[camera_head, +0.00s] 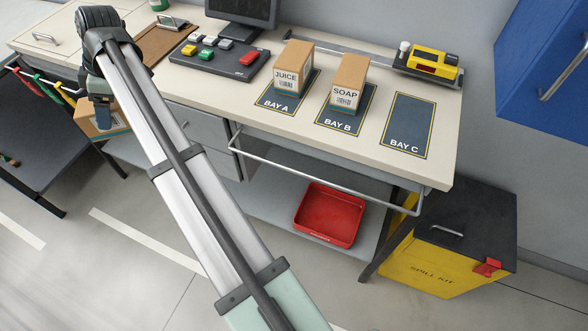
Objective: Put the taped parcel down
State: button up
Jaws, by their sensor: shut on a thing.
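The taped parcel (92,126) is a brown box with a teal strip low on its side, at the left of the head view. My gripper (101,113) points down and is shut on it, in front of the bench's left drawers. My arm and gripper hide part of the parcel, and its label cannot be read. The white bench top carries three dark marked pads. BAY A (274,101) holds a JUICE box (291,68), and BAY B (334,122) holds a SOAP box (347,82). BAY C (408,123) is bare.
A button panel (221,61), a monitor (240,10) and a yellow device (433,63) stand on the bench. A rail (320,172) runs along its front. Below are a red tray (329,214) and a yellow spill kit (430,262). A blue cabinet (545,75) hangs at upper right.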

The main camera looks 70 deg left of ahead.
jog(key=w+d+f+m+t+y, duration=0.1)
jog(key=w+d+f+m, duration=0.45)
jog(key=f, duration=0.55)
jog(key=w+d+f+m+t+y, duration=0.2)
jog(key=w+d+f+m, duration=0.4)
jog(key=f, duration=0.5)
jog(key=w+d+f+m+t+y, duration=0.1)
jog(key=w+d+f+m, duration=0.5)
jog(key=f, duration=0.4)
jog(key=m+t+h, duration=0.1)
jog(key=m+t, duration=0.3)
jog(key=m, duration=0.4)
send_over(329, 217)
notch_tip(329, 217, down, 33)
jog(key=shift+a+r, duration=0.1)
